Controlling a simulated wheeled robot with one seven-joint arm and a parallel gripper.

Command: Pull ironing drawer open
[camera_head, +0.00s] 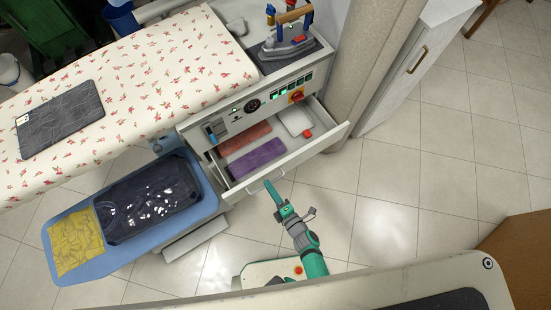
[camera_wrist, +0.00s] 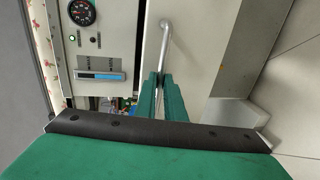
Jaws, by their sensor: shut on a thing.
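The ironing drawer (camera_head: 288,157) sits below the control panel of the ironing station and stands pulled out, its inside showing. In it lie an orange-red cloth (camera_head: 245,138), a purple cloth (camera_head: 250,159) and a white item with a red part (camera_head: 295,121). A metal bar handle (camera_wrist: 165,42) is on the drawer front. My gripper (camera_wrist: 160,78) is shut on the handle; its green fingers meet at the handle's end in the wrist view. In the head view my green and grey arm reaches up to the drawer front from below.
The ironing board (camera_head: 150,80) with a flowered cover holds a dark folded cloth (camera_head: 60,118). An iron (camera_head: 287,40) stands on top. A blue board (camera_head: 75,270) with dark and yellow cloths is at left. A white cabinet (camera_head: 415,60) stands right. Tiled floor (camera_head: 400,220) is clear.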

